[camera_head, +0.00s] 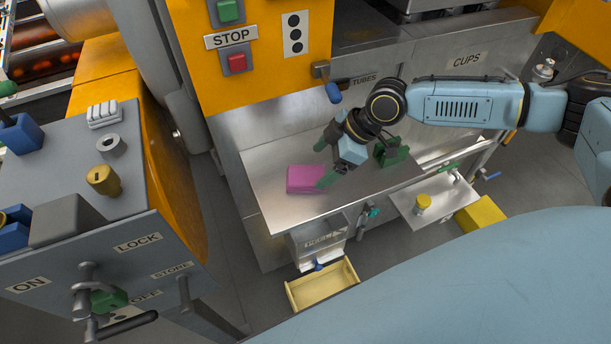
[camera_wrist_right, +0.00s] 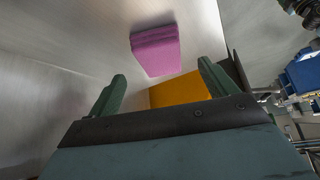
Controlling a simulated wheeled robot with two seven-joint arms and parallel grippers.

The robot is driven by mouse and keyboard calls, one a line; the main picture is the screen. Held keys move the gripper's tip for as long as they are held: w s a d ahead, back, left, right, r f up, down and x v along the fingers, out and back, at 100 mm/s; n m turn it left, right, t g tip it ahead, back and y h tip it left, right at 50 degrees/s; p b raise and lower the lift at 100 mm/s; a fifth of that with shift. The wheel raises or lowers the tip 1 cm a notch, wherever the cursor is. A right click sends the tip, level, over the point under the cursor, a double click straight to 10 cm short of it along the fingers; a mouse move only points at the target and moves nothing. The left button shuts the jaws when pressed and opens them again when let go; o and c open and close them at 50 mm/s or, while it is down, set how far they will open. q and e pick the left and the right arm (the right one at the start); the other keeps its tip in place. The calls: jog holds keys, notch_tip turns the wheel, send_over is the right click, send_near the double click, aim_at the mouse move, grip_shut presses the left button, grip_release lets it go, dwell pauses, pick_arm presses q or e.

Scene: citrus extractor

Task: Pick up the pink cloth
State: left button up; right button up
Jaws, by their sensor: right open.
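The pink cloth (camera_head: 303,179) is a folded, block-like pad lying flat on the steel shelf (camera_head: 285,210) below the orange panel. In the right wrist view the cloth (camera_wrist_right: 156,50) lies beyond the fingertips, with clear steel around it. My right gripper (camera_head: 323,163) is open, with its green fingers apart at the cloth's right side in the head view. The wrist view shows nothing between the fingers (camera_wrist_right: 162,80) except the background. In the head view the near finger overlaps the cloth's right edge; contact cannot be told. My left gripper is not in view.
A green bracket-like piece (camera_head: 391,152) stands on the shelf under my right forearm. A blue-handled lever (camera_head: 332,92) hangs above the shelf. A pale yellow drawer (camera_head: 322,287) is open below. A grey console (camera_head: 75,190) is at left. The shelf left of the cloth is clear.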

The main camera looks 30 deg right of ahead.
aim_at(308, 174)
jog(key=p+x, duration=0.1)
jog(key=x, duration=0.4)
jog(key=shift+a, duration=0.1)
jog(key=shift+c, duration=0.4)
jog(key=shift+r, duration=0.1)
jog(key=c, duration=1.1)
jog(key=shift+r, duration=0.15)
